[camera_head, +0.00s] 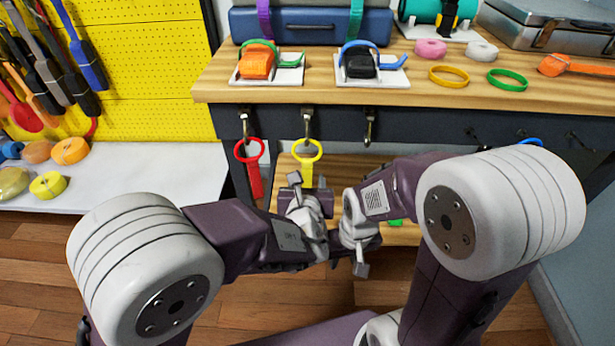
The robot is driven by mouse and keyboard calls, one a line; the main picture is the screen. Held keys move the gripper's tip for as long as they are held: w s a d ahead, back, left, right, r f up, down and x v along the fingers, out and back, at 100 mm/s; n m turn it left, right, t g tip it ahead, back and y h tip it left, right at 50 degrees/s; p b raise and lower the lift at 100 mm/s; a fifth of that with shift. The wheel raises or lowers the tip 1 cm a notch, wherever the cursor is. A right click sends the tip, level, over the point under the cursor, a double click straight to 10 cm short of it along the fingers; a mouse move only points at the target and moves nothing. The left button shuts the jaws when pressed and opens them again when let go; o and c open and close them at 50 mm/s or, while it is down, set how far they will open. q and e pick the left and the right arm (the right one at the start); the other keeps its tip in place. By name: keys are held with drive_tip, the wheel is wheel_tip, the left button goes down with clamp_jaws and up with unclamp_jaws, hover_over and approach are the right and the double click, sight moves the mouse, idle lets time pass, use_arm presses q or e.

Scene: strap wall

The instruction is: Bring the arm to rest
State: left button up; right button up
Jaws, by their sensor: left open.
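My left gripper (306,196) is at the middle of the view, in front of the bench, just below the yellow ring strap.
The wooden bench (310,92) carries strap buckles, tape rings and cases. Hooks on its front hold a red ring strap (250,165) and a yellow ring strap (307,162); another hook (369,127) is empty. A white shelf (130,175) stands left. Floor is clear at lower left.

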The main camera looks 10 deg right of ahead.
use_arm(q)
drive_tip(key=p+v, duration=0.1)
drive_tip(key=v, duration=0.5)
drive_tip(key=shift+s+a+r+p, duration=0.1)
drive_tip(key=shift+s+r+p, duration=0.1)
drive_tip(key=shift+s+p, duration=0.15)
drive_tip(key=shift+s+a, duration=0.15)
drive_tip(key=shift+s, duration=0.1)
